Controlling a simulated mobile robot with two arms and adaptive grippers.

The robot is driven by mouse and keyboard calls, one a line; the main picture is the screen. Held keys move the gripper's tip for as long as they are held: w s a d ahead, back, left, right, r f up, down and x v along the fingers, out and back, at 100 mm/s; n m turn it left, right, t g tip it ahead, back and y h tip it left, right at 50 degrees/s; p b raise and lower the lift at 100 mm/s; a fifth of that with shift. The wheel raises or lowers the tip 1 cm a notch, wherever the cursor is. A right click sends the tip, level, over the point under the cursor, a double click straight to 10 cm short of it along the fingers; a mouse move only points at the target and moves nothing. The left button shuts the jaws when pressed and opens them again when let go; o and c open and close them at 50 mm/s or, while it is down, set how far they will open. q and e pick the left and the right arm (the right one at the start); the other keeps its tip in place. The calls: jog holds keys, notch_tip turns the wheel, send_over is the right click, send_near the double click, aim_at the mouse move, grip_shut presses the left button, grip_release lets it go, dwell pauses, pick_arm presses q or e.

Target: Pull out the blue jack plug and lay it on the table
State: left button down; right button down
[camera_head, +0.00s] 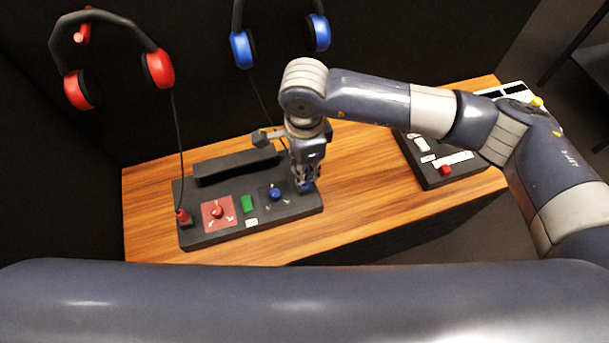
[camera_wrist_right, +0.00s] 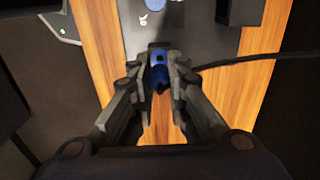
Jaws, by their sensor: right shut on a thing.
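The blue jack plug (camera_wrist_right: 159,74) is between the fingertips of my right gripper (camera_wrist_right: 160,80) in the right wrist view. In the head view only a bit of the plug's blue (camera_head: 307,187) shows under my right gripper (camera_head: 304,182), at the right end of the black trackball panel (camera_head: 196,238). My right gripper points down and is shut on the plug. The fingers hide the plug's lower end, so I cannot tell how deep it sits in its socket. The wooden table (camera_head: 365,185) has bare room right of the panel. My left gripper is out of view.
A red plug (camera_head: 183,217) stands at the panel's left end, with a red trackball (camera_head: 217,211), green button (camera_head: 247,203) and blue trackball (camera_head: 275,194) between. Red headphones (camera_head: 158,68) and blue headphones (camera_head: 242,50) hang behind. A dark cable (camera_wrist_right: 240,60) runs right from the blue plug. Another dark panel (camera_head: 440,177) lies at right.

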jog(key=shift+r+p, duration=0.35)
jog(key=shift+r, duration=0.7)
jog(key=shift+f, duration=0.1)
